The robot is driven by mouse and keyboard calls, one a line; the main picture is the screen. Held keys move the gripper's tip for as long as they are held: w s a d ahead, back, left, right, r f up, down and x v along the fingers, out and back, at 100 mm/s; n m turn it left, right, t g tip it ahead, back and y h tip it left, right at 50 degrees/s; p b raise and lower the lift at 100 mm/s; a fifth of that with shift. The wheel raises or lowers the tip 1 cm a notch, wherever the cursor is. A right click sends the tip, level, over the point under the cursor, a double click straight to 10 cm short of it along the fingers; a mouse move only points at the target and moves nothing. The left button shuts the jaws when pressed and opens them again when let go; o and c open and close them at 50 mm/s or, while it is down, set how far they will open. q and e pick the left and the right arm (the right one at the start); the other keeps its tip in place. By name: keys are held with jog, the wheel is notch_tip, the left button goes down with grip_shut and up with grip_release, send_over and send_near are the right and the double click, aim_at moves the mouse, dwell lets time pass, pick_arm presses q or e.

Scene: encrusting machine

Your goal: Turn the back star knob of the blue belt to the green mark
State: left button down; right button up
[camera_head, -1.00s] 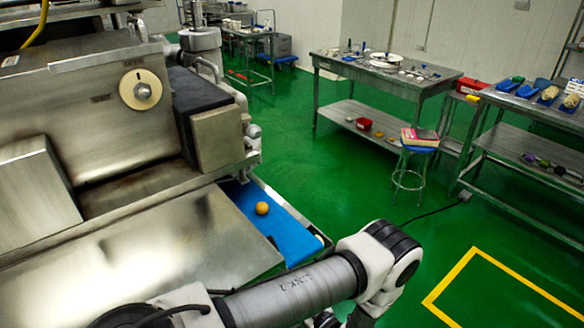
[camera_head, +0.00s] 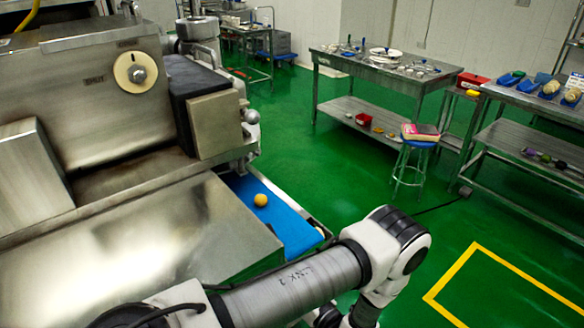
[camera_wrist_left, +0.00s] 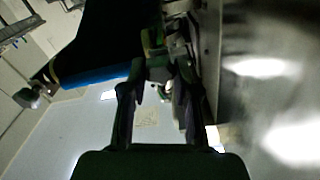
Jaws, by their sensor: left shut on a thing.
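The blue belt (camera_head: 288,222) sticks out of the machine at its lower right in the head view, with a round yellow-orange ball (camera_head: 260,200) on it. In the left wrist view a blue belt edge (camera_wrist_left: 95,76) shows beside a dark surface. My left gripper (camera_wrist_left: 157,82) is shut on a small dark part at the belt's edge, which looks like the star knob (camera_wrist_left: 160,72). The fingers and shadow hide most of it. Green shows close by, but I cannot tell whether it is the mark. My right gripper is in neither view.
The steel machine (camera_head: 110,240) fills the left, with a pale dial (camera_head: 137,72) on its front. One of my arms crosses the bottom in front of the belt. A blue-topped stool (camera_head: 420,132) and steel tables (camera_head: 350,72) stand farther off. Green floor between is clear.

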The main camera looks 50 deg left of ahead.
pick_arm(q)
jog(key=shift+m, duration=0.6)
jog(key=c, duration=0.8)
grip_release()
jog(key=shift+c, duration=0.2)
jog(key=d, duration=0.7)
jog(key=shift+s+d, duration=0.2)
jog(key=shift+s, duration=0.05)
